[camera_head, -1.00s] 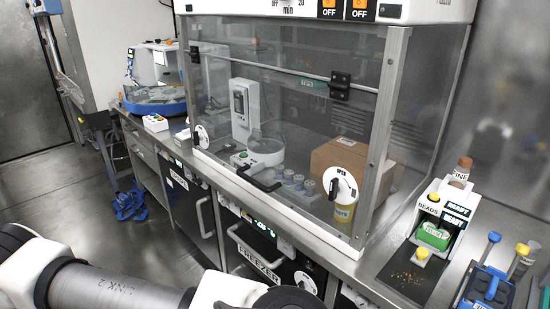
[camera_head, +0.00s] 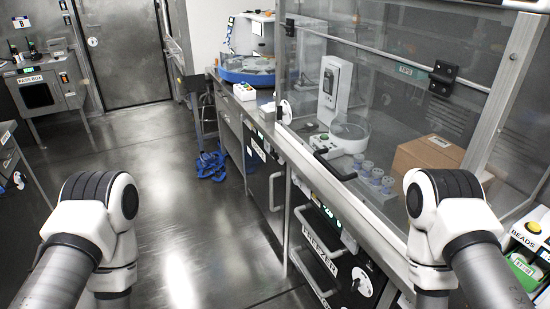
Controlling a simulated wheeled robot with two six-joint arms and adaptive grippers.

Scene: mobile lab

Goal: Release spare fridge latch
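The under-counter cabinets run along the bench in the middle. A dark door with a long bar handle (camera_head: 275,190) carries a small white label (camera_head: 257,150) that I cannot read clearly. Nearer stands the freezer front (camera_head: 322,238), lettered FREEZER, with its own bar handle (camera_head: 305,268) and a round white latch-like dial (camera_head: 362,281) at its right. No label reading spare fridge is legible, so I cannot tell which latch is the spare fridge's. My two arms show at the lower left and lower right. Both grippers are out of view.
A glass hood (camera_head: 400,95) with a cardboard box (camera_head: 428,155) inside stands on the bench. A blue bundle (camera_head: 211,166) lies on the floor by the bench. Open floor (camera_head: 180,210) lies left of the cabinets. A pass box (camera_head: 37,92) stands at the far left.

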